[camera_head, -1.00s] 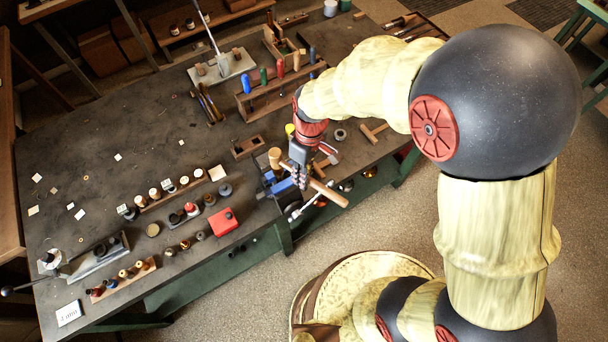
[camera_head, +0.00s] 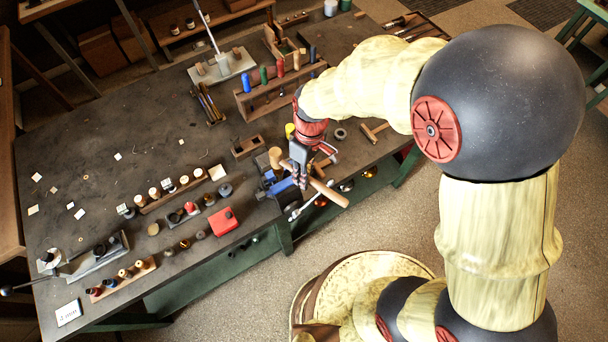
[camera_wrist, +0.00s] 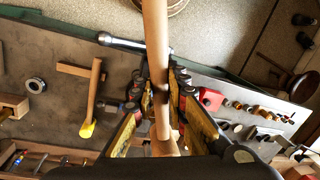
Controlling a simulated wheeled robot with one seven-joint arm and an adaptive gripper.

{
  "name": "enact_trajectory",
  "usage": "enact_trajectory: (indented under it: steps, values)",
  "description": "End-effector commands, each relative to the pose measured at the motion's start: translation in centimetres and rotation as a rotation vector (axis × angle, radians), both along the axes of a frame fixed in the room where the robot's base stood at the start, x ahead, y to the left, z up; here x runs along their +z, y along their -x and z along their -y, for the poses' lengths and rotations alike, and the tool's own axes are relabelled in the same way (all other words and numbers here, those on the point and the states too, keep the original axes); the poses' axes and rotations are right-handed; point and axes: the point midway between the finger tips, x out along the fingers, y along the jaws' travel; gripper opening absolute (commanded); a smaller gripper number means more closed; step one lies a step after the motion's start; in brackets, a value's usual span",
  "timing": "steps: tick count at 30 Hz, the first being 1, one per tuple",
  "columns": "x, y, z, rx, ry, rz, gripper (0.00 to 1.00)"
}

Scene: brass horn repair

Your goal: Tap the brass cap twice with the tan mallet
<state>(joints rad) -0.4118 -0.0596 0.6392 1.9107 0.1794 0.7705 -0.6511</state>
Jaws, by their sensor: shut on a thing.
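My gripper (camera_head: 300,181) is shut on a wooden mallet handle (camera_head: 331,193) above the front edge of the bench. In the wrist view the handle (camera_wrist: 156,50) runs between the fingers, with a wider tan wooden part (camera_wrist: 165,147) close to the palm. A tan cylinder (camera_head: 275,157) shows just left of the gripper in the head view and looks like the mallet's head. A metal rod (camera_head: 306,207) with a rounded end lies below the gripper; it also shows in the wrist view (camera_wrist: 120,43). I cannot make out the brass cap for certain.
A blue vise (camera_head: 281,187) is at the bench edge by my gripper. A T-shaped wooden tool (camera_head: 375,132) lies to the right. A red box (camera_head: 223,221) and several small parts stand left. A tool rack (camera_head: 280,93) stands behind.

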Motion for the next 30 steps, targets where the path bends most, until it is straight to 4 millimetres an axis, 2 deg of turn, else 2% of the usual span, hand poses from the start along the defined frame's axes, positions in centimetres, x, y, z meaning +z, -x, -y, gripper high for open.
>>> enact_trajectory:
  steps: [7,16,23,30]
  values:
    - [-0.7,0.0,0.0,0.0,0.0,0.0,0.0]
    - [-4.3,0.0,0.0,0.0,0.0,0.001,0.0]
    - [-3.6,0.0,0.0,0.0,0.0,0.0,0.0]
    - [-1.6,0.0,0.0,0.0,0.0,0.001,0.0]
